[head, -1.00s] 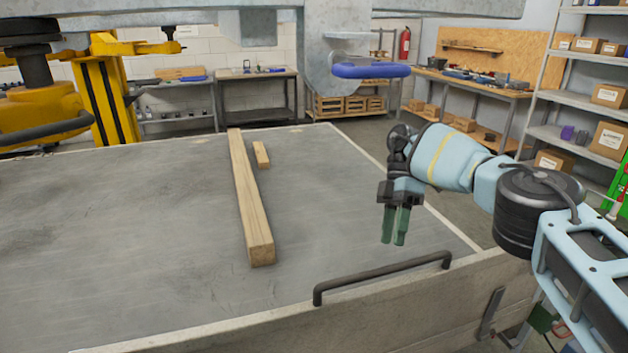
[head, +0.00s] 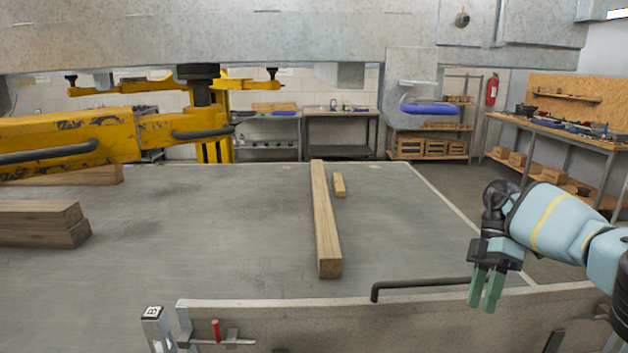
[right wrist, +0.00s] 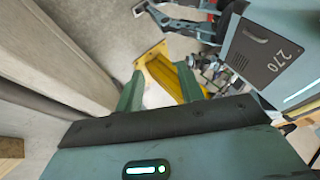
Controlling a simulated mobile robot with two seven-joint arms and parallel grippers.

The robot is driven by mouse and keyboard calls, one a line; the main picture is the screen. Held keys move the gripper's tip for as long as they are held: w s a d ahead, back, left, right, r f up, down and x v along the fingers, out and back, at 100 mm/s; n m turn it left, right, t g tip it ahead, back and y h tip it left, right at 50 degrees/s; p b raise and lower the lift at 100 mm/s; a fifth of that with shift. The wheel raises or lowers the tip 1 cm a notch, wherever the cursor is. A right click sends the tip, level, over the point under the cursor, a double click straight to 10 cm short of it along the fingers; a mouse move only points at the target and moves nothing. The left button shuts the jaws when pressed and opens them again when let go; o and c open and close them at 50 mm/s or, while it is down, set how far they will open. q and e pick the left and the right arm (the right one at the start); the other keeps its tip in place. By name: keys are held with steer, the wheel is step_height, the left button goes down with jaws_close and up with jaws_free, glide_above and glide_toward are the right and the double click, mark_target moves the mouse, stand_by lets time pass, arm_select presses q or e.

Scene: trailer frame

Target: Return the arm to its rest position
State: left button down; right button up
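My right gripper (head: 487,290) shows at the right of the head view, with two green fingers pointing down. It is near the right end of the dark handle bar (head: 425,284), by the trailer's near side wall (head: 420,320). I cannot tell whether it touches the bar. In the right wrist view the gripper's fingers (right wrist: 160,90) stand apart with nothing held between them; a yellow object shows beyond the gap. My left gripper is in neither view.
A long wooden beam (head: 325,225) and a short block (head: 339,185) lie on the grey bed (head: 220,240). More timber (head: 40,222) lies at left under a yellow machine arm (head: 80,135). A metal beam (head: 200,40) crosses overhead. A workbench (head: 570,132) stands back right.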

steer(key=s+d+m, duration=0.1)
steer(key=d, duration=0.6)
steer(key=s+a+f+t+y, duration=0.4)
steer(key=a+f+t+y, duration=0.15)
steer(key=a+f, duration=0.75)
steer(key=s+a+f+t+y, duration=0.45)
steer(key=a+f+y, duration=0.25)
steer(key=a+f, duration=0.6)
steer(key=s+d+f+m+t+h, duration=0.3)
steer(key=s+d+f+m+h, duration=0.15)
steer(key=s+d+h, duration=0.5)
steer(key=s+d+f+m+t+h, duration=0.2)
steer(key=s+d+f+m+h, duration=0.3)
steer(key=s+d, duration=0.65)
steer(key=a+f+m+t, duration=0.1)
steer(key=a+m, duration=0.3)
steer(key=a, duration=0.8)
steer(key=shift+s+a+f+h, duration=0.25)
steer(key=shift+s+a+h, duration=0.05)
steer(key=shift+s+a, duration=0.05)
